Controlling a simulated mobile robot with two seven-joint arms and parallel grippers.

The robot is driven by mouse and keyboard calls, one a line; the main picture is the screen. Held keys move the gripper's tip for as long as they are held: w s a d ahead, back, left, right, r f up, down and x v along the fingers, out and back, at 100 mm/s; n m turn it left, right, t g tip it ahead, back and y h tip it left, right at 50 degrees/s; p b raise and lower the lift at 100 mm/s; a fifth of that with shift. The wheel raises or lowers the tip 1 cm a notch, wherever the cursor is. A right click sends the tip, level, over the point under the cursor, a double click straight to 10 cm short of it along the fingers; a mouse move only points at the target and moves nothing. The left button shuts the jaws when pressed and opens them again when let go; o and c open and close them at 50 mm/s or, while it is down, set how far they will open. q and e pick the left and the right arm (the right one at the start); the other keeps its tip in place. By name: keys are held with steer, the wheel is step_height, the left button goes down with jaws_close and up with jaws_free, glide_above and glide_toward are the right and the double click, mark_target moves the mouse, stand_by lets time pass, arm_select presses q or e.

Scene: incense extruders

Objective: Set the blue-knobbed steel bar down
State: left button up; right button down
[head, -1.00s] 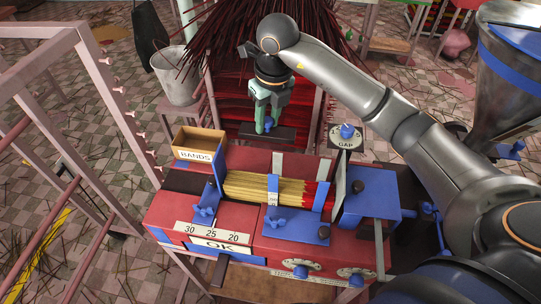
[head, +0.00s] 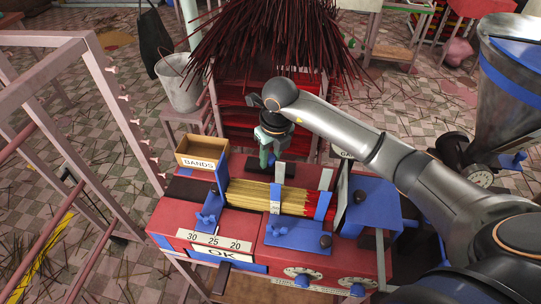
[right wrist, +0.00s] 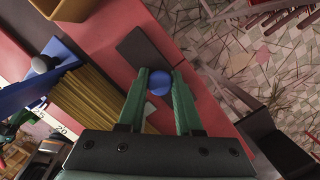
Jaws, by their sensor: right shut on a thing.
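My right gripper (head: 267,162) reaches down behind the stick bundle, at the far side of the red machine. In the right wrist view its green fingers (right wrist: 159,88) are shut on the blue knob (right wrist: 159,81) of the dark steel bar (right wrist: 138,48). The bar lies low over the machine's red far ledge (right wrist: 178,60); I cannot tell whether it touches it. My left gripper is not in view.
The yellow and red stick bundle (head: 245,193) lies in front of the gripper. A rack with dark red sticks (head: 265,40) stands behind.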

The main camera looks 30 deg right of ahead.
steer(key=shift+w, duration=0.1)
steer(key=c, duration=0.6)
jaws_free()
steer(key=shift+f, duration=0.1)
steer(key=r, duration=0.4)
steer(key=s+r, duration=0.1)
steer(key=r, duration=0.3)
steer(key=s+r, duration=0.1)
steer(key=r, duration=0.3)
steer(key=shift+d+r+b, duration=0.1)
steer(key=shift+d+b, duration=0.05)
steer(key=shift+b, duration=0.25)
